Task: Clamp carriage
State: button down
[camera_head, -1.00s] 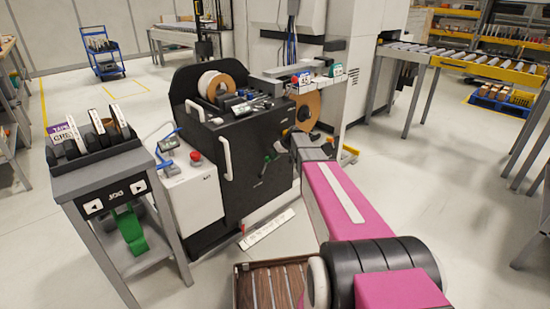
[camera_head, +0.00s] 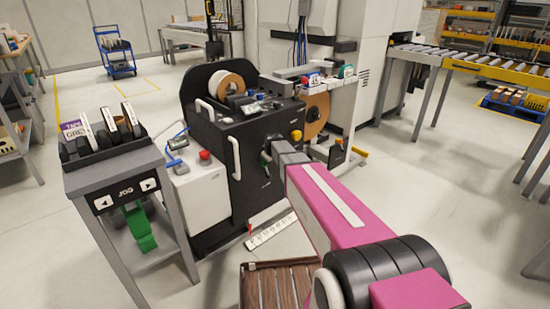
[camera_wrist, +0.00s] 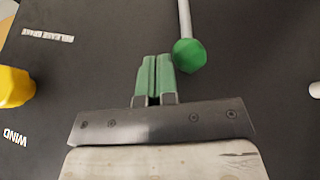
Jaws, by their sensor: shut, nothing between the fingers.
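The black edge banding machine (camera_head: 225,150) stands in the middle of the head view, with a tape roll on top. Its front has a green-knobbed lever (camera_head: 265,158) and a yellow knob (camera_head: 296,135). In the wrist view the green knob (camera_wrist: 188,55) sits on a metal rod, just right of and beyond my fingertips. My gripper (camera_wrist: 153,72) is shut, with its green fingers together and nothing between them. It is beside the knob; I cannot tell if they touch. The yellow knob (camera_wrist: 14,86) is at the left. I cannot make out which part is the carriage.
Panel labels read "RELEASE BRAKE" (camera_wrist: 48,35) and "WIND" (camera_wrist: 15,137). A white cabinet (camera_head: 193,190) with a red button adjoins the machine. A JOG stand (camera_head: 115,175) holding tape rolls is at the left. A roller conveyor (camera_head: 440,58) is at the back right.

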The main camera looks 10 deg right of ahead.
aim_at(264, 164)
jog(key=shift+s+a+f+t+h, duration=0.15)
jog(key=shift+s+a+h, duration=0.15)
jog(key=shift+a, duration=0.25)
jog(key=shift+s+a+f+t+h, duration=0.15)
jog(key=shift+s+a+t, duration=0.05)
jog(key=shift+s+a, duration=0.3)
jog(key=shift+s+a+f+t+h, duration=0.15)
jog(key=shift+s+a+h, duration=0.15)
jog(key=shift+a, duration=0.25)
